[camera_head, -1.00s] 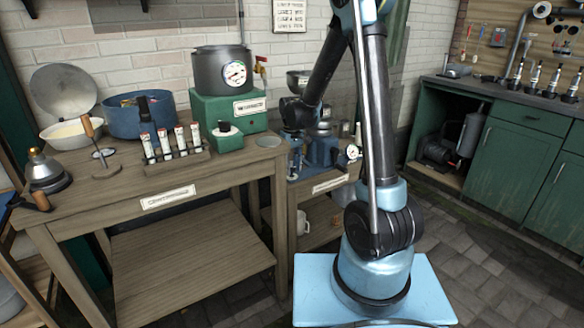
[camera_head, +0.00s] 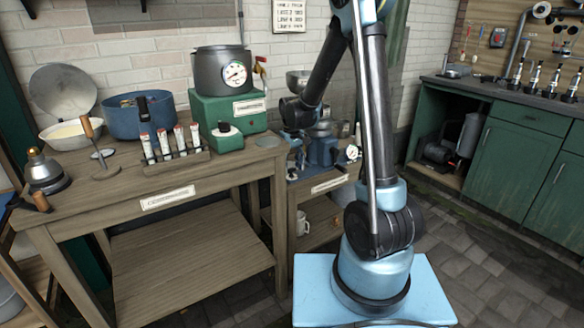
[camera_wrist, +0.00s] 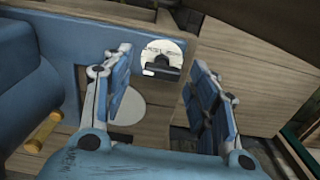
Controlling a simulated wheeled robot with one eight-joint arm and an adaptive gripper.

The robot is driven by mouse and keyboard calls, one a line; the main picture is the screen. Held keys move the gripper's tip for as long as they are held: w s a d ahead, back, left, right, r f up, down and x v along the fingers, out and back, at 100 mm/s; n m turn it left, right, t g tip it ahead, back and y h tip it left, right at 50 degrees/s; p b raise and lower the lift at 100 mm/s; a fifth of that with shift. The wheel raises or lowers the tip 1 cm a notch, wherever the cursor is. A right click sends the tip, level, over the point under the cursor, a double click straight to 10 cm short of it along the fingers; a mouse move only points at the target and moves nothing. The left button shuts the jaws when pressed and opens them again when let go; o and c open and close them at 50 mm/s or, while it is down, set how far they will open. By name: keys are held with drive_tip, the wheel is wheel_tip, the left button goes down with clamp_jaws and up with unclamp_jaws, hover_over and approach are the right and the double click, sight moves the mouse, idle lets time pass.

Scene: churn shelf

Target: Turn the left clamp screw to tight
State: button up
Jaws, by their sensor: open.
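In the wrist view, a round white dial plate with small lettering (camera_wrist: 158,46) sits on a blue panel. A dark knob (camera_wrist: 163,66) stands in front of its lower part; I take it for the clamp screw, but cannot confirm it is the left one. My gripper (camera_wrist: 156,72) is open and empty, its two blue-grey fingers to the left and right of the knob in the picture. I cannot tell how near the fingertips are to it. The lettering is too small to read. In the head view my arm partly hides the blue machine (camera_head: 322,152).
In the wrist view, a blue rounded body (camera_wrist: 30,85) and a brass handle (camera_wrist: 43,132) lie left of my gripper. In the head view, a wooden bench (camera_head: 120,185) holds a test-tube rack, pots and a green gauge unit (camera_head: 228,108). Floor to the right is open.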

wheel_tip(320, 180, up, 12)
idle(0.6)
drive_tip(key=shift+d, duration=0.1)
drive_tip(key=s+d+r+m+t, duration=0.1)
drive_tip(key=s+d+r+m, duration=0.25)
drive_tip(key=s+d, duration=1.1)
drive_tip(key=s+d+f+m, duration=0.1)
drive_tip(key=s+d+f, duration=0.1)
drive_tip(key=s, duration=0.3)
drive_tip(key=s+d+f+m, duration=0.1)
drive_tip(key=s+d+f, duration=0.1)
drive_tip(key=s, duration=0.4)
drive_tip(key=s+d+f+m+t, duration=0.1)
drive_tip(key=s+d+f, duration=0.2)
drive_tip(key=s, duration=0.3)
drive_tip(key=shift+s+f, duration=0.2)
drive_tip(key=shift+f, duration=0.4)
